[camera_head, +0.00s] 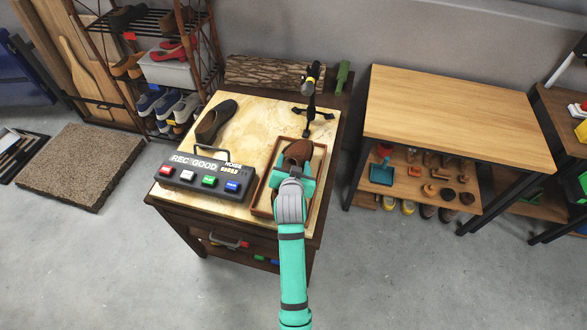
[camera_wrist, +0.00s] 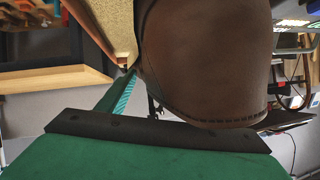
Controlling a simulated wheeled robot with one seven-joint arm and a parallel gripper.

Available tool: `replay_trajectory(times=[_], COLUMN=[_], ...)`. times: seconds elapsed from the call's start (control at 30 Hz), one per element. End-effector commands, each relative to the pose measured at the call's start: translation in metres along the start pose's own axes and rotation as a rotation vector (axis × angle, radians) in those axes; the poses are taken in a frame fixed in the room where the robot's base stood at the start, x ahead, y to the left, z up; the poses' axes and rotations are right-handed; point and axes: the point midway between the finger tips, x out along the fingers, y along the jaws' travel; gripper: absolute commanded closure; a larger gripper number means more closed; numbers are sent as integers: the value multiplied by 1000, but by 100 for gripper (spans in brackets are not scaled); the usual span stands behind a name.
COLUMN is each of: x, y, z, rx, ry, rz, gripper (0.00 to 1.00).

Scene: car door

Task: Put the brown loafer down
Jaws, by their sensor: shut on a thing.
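The brown loafer (camera_head: 297,151) is at my gripper (camera_head: 291,178), above or in a shallow brown-rimmed tray (camera_head: 322,157) on the right half of the wooden cabinet top. I cannot tell whether its sole touches the tray. In the wrist view the loafer's smooth brown leather (camera_wrist: 205,60) fills the upper right, close against my gripper's dark pad (camera_wrist: 150,132). My gripper is shut on the loafer and hides part of it and of the tray.
A dark shoe (camera_head: 215,121) stands at the cabinet's back left. A box with coloured buttons (camera_head: 208,175) lies at its front left. A black stand (camera_head: 311,100) rises behind the tray. A shoe rack (camera_head: 170,75) is left; a wooden table (camera_head: 450,110) is right.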

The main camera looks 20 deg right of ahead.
Motion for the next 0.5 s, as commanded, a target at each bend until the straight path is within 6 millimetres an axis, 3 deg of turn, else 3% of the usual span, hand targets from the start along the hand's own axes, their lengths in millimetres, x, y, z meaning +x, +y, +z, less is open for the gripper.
replay_trajectory(times=[0.27,0.5], x=[17,29], y=[1,8], z=[6,31], rx=[1,1], ry=[2,3], rz=[-1,-1], gripper=[79,79])
